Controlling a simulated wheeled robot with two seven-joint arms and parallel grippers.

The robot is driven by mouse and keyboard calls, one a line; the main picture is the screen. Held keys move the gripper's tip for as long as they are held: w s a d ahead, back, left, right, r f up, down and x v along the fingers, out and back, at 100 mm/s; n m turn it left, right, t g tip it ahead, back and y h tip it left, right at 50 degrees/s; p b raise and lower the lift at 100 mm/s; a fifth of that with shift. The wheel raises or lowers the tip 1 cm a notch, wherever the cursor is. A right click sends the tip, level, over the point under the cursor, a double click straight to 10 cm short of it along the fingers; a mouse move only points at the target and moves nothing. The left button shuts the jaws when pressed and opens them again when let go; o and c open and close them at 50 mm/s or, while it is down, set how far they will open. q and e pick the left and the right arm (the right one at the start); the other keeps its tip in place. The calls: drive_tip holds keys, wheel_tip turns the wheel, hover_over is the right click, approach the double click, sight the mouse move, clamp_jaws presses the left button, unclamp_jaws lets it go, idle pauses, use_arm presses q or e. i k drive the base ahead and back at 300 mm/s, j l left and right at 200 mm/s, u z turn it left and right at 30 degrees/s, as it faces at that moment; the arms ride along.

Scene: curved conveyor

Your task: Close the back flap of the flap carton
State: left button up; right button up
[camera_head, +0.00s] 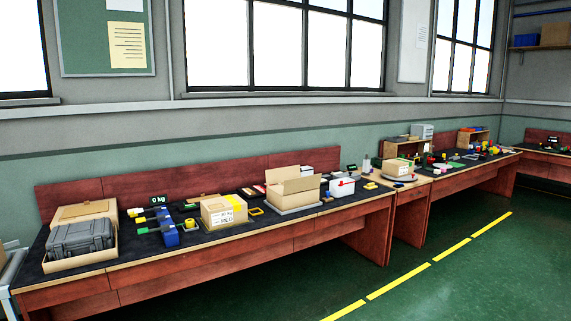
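An open cardboard carton (288,198) stands on a grey plate on the long workbench, near the middle of the view. Its flaps (283,172) stand up and outward at the top, one at the back left and one toward the front right. The carton is small from here, so the exact angle of each flap and its inside cannot be told. Neither of my grippers is in view.
A taped carton (223,212) stands left of the open carton. A white box with a red mark (342,187) stands to its right. A grey case (80,238) lies in a tray at the bench's left end. The green floor (460,275) in front is clear.

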sight(277, 176)
drive_tip(key=i+l, duration=0.1)
drive_tip(key=i, duration=1)
drive_tip(key=i+l, duration=0.1)
drive_tip(key=i, duration=1.05)
